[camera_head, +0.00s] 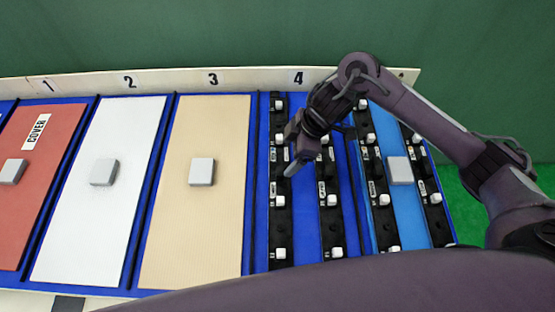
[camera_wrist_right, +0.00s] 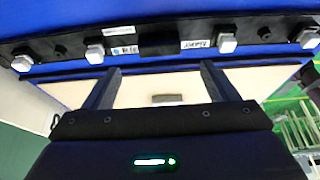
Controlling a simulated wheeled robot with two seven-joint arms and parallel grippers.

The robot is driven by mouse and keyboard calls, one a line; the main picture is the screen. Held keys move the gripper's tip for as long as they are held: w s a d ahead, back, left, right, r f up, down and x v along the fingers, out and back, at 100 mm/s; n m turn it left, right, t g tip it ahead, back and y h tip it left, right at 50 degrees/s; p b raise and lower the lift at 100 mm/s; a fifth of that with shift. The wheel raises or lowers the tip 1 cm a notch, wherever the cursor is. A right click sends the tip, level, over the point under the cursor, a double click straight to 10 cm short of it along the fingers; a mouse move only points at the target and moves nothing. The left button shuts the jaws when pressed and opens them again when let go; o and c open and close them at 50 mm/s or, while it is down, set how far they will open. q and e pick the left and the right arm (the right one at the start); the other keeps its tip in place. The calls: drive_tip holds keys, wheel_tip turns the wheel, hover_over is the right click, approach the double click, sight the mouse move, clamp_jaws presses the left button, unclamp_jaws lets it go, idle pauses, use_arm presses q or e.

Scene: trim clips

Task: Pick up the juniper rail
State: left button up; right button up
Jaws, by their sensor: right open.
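Several black rails with white square clips lie in the blue bay under the number 4. Their small labels are too small to read, so I cannot tell which is the juniper rail. The leftmost black rail (camera_head: 281,215) lies beside the tan panel; a black rail (camera_wrist_right: 160,44) also spans the right wrist view, just beyond my fingertips. A second black rail (camera_head: 331,215) lies to its right. My right gripper (camera_head: 305,158) is open and empty above these two rails, partly covering them. Its two fingers (camera_wrist_right: 158,70) stand apart in the wrist view. My left gripper is out of view.
Red (camera_head: 45,150), white (camera_head: 90,210) and tan (camera_head: 190,240) panels with grey blocks lie to the left. On the right, a blue panel (camera_head: 410,225) with a grey block sits between two more black rails (camera_head: 375,190) (camera_head: 433,215). A cream numbered board (camera_head: 255,80) edges the back.

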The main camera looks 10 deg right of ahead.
sight(280, 166)
drive_tip(key=shift+s+a+f, duration=0.1)
drive_tip(key=shift+a+f, duration=0.1)
drive_tip(key=shift+f, duration=0.35)
drive_tip(key=shift+a+f, duration=0.15)
drive_tip(key=shift+f, duration=0.2)
drive_tip(key=x, duration=0.4)
drive_tip(key=shift+f+p, duration=0.2)
drive_tip(key=shift+p, duration=0.15)
drive_tip(key=c, duration=0.8)
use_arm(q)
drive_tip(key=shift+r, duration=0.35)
use_arm(e)
drive_tip(key=shift+w, duration=0.2)
drive_tip(key=c, duration=0.5)
